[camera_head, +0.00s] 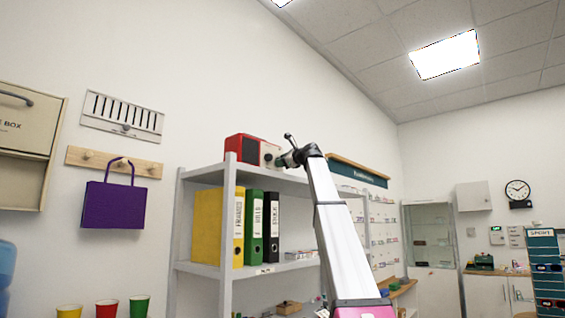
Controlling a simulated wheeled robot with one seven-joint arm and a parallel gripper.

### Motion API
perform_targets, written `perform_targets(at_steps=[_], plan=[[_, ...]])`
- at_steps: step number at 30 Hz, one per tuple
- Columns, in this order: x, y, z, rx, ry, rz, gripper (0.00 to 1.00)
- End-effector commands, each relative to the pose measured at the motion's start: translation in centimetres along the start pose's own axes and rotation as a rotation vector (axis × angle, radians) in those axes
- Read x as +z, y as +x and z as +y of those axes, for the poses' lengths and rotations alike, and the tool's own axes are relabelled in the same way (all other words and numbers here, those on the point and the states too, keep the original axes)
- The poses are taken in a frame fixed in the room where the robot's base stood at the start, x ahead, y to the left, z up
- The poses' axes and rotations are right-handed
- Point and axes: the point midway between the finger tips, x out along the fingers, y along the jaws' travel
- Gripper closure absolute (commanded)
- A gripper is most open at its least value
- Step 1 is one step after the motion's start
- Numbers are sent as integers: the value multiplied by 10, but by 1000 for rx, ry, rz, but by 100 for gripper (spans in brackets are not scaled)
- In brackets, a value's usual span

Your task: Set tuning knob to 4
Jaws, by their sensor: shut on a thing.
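A red radio (240,148) with a pale front panel (267,153) stands on the top board of a grey shelf (209,174). My arm reaches up from the lower right. My gripper (282,160) is at the right part of the radio's front and is shut on the tuning knob. The knob itself is hidden behind the gripper. The dial numbers and the knob's pointer are too small or covered to read.
Yellow, green and black binders (255,228) stand on the board below the radio. A purple bag (113,204) hangs from a wooden peg rail (85,157) at left. A teal-fronted sign (356,172) is behind my arm. The space above the radio is clear.

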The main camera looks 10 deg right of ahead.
Motion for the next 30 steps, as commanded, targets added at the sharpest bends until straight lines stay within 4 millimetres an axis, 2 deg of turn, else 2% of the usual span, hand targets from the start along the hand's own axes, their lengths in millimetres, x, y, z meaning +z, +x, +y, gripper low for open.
perform_targets(at_steps=[12, 30], plan=[[0, 0, 1, 10, 210, 12, 86], [0, 0, 1, 10, 247, 13, 86]])
